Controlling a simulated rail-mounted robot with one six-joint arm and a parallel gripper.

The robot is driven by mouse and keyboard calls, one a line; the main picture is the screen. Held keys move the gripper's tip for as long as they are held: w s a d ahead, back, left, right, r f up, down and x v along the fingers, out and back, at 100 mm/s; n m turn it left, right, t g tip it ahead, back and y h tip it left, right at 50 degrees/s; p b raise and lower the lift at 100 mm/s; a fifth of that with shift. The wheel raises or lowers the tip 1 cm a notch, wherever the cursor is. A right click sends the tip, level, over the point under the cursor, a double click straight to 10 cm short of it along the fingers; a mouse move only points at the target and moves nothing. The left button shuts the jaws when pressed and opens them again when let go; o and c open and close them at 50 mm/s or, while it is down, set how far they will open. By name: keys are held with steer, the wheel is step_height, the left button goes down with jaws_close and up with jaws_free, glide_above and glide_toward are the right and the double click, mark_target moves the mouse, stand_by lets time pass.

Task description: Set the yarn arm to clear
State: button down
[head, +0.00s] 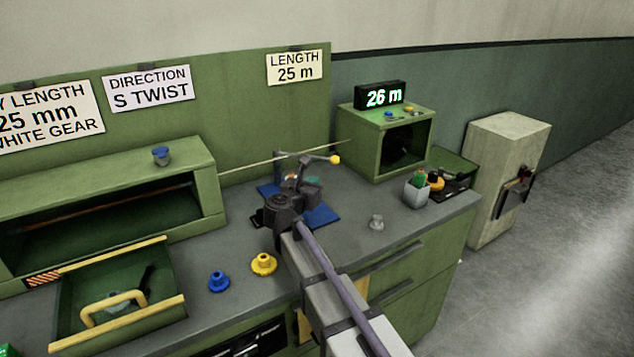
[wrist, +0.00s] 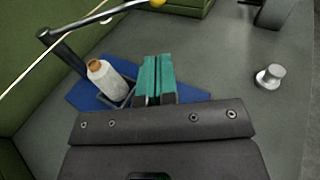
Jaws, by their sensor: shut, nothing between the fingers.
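The yarn arm (head: 318,157) is a thin grey lever with a yellow ball at its right end, on a dark post above the blue mat (head: 322,216). In the wrist view the yarn arm (wrist: 78,27) reaches from the post at upper left to the yellow ball (wrist: 158,2) at the top edge. My gripper (head: 313,182) is below the lever in the head view, its teal fingers (wrist: 157,78) shut and empty. The fingers are apart from the ball in the wrist view. A pale yarn (head: 270,160) runs past the lever. Which setting the arm is at cannot be told.
A white spool (wrist: 107,79) stands on the blue mat beside my fingers. A grey knob (head: 376,222) is on the bench at right, with blue (head: 218,281) and yellow gears (head: 263,264) at front. The green box (head: 421,124) carries a 26 m display (head: 380,96).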

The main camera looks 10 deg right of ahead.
mark_target(334, 163)
steer(key=x, duration=0.7)
steer(key=r+x, duration=0.1)
steer(key=x, duration=0.3)
steer(key=shift+w+d, duration=0.1)
steer(key=shift+w, duration=0.2)
steer(key=shift+r, duration=0.1)
steer(key=shift+d, duration=0.1)
